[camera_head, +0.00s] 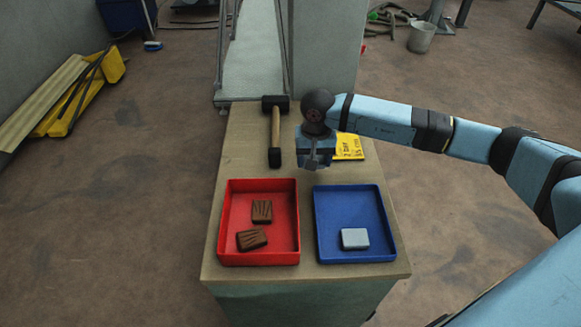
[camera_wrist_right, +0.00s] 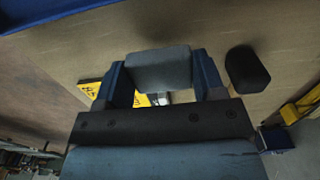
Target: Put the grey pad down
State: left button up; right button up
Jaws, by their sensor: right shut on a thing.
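My right gripper (camera_head: 316,160) is above the table, behind the blue tray. In the right wrist view my right gripper (camera_wrist_right: 160,85) is shut on a grey pad (camera_wrist_right: 158,70), with one finger on each side. The held pad is mostly hidden by the gripper in the head view. Another grey pad (camera_head: 355,238) lies in the front part of the blue tray (camera_head: 320,215). My left gripper is in neither view.
A red tray (camera_head: 226,218) with two brown pads (camera_head: 262,211) (camera_head: 251,239) stands left of the blue tray. A mallet (camera_head: 275,130) lies left of my gripper. A yellow sign (camera_head: 350,147) lies to its right. Bare table (camera_head: 240,150) shows left of the mallet.

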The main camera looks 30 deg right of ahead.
aim_at(290, 176)
jog(key=a, duration=0.1)
jog(key=w+a+f, duration=0.1)
jog(key=a, duration=0.1)
jog(key=shift+w+f, duration=0.25)
jog(key=shift+f, duration=0.15)
jog(key=a+f, duration=0.1)
jog(key=w+a+f, duration=0.1)
jog(key=shift+w+a+f, duration=0.1)
jog(key=shift+a, duration=0.25)
jog(key=shift+d+f, duration=0.1)
jog(key=o, duration=0.9)
